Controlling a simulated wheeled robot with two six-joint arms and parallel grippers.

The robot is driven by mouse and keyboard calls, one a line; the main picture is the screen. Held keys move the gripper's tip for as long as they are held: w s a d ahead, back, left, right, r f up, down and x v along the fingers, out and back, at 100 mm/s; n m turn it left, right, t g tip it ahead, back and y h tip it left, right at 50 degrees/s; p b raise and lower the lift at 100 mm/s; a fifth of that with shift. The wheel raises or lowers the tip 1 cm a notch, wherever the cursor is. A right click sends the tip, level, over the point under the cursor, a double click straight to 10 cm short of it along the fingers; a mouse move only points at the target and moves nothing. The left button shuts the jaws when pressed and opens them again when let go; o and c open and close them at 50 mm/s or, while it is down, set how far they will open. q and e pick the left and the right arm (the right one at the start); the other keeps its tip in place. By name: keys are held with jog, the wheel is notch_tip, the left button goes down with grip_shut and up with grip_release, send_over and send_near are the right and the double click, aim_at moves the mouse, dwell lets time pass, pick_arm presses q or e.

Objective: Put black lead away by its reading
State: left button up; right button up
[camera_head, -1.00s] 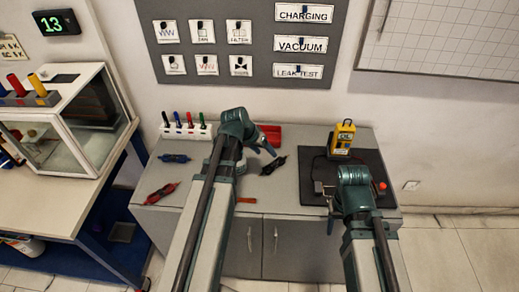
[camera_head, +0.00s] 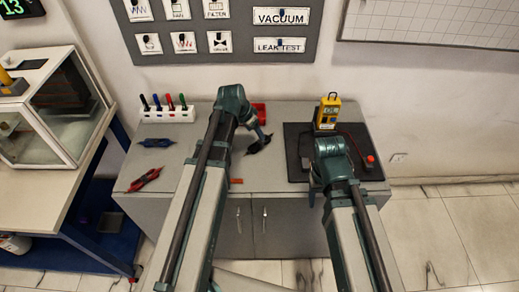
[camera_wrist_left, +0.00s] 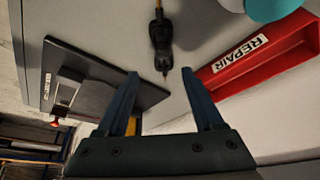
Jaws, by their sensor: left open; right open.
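The black lead (camera_head: 257,147) lies on the grey cabinet top, right of my left arm.
A red tray marked REPAIR (camera_wrist_left: 262,50) is beside the lead; its edge shows behind my left arm. A blue lead (camera_head: 157,143) and a red lead (camera_head: 145,180) lie left. CHARGING is now out of view.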

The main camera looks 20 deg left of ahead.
aim_at(259, 142)
pick_arm(q)
jog(key=b+x, duration=0.2)
jog(key=x, duration=0.1)
jog(key=shift+f, duration=0.15)
jog(key=b+x, duration=0.5)
jog(key=shift+a+f, duration=0.25)
jog(key=shift+a, duration=0.1)
jog(key=shift+r, duration=0.1)
pick_arm(e)
notch_tip(259, 142, down, 8)
pick_arm(q)
jog(key=shift+c, duration=0.3)
grip_shut()
